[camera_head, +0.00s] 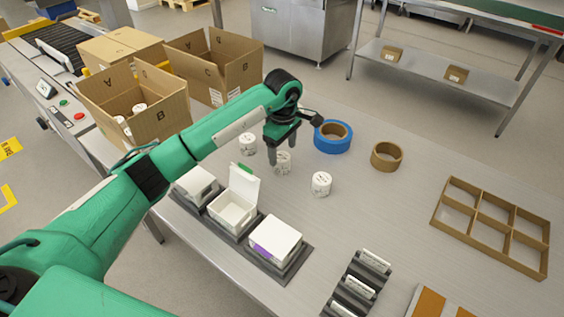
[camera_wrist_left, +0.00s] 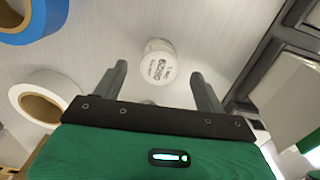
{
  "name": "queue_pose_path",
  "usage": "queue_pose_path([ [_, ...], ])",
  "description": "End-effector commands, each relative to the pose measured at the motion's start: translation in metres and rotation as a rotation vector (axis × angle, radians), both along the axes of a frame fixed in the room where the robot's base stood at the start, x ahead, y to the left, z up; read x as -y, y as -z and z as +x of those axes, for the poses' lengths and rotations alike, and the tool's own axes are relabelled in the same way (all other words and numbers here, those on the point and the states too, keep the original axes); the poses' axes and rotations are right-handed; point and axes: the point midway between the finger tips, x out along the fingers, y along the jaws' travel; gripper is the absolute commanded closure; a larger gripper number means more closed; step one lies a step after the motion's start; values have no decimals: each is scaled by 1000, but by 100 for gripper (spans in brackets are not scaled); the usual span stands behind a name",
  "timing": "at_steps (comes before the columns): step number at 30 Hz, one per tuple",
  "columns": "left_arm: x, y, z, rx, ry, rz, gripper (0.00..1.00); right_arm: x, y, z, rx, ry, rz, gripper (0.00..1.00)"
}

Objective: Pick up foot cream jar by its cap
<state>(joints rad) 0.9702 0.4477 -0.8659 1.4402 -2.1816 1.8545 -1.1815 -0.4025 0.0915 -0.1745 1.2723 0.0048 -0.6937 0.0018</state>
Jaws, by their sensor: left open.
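Three small white jars with dark print stand on the grey table: one left of my left gripper (camera_head: 282,154), one at its fingers (camera_head: 284,168), and one to the right (camera_head: 321,184). I cannot read which is foot cream. My left gripper is open and empty, pointing down at the middle jar and partly covering it. In the left wrist view one white jar (camera_wrist_left: 158,62) shows between and just beyond the open fingertips (camera_wrist_left: 158,74). I cannot tell if they touch it. My right gripper is not in view.
A blue tape roll (camera_head: 329,144) and a brown tape roll (camera_head: 387,156) lie behind and right of the jars. White boxes, one with its lid up (camera_head: 233,206), sit in a dark tray in front. A cardboard divider (camera_head: 491,226) lies at right. Open cartons (camera_head: 137,108) stand at left.

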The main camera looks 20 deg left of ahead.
Motion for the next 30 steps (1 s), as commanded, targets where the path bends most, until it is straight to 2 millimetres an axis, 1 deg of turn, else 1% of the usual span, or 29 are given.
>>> queue_pose_path([
  [5,0,10,0,-1,0,-1,28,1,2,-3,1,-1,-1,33],
  [10,-1,32,0,-4,0,-2,28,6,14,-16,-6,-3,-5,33],
  [15,-1,53,1,-1,1,-2,28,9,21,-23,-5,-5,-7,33],
  [18,-2,58,1,1,0,-1,28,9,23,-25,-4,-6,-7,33],
  [24,-2,58,1,1,0,0,28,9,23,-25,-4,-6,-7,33],
  [26,-2,58,2,1,0,0,39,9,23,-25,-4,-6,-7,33],
  [30,-2,58,2,1,0,0,67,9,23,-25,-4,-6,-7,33],
])
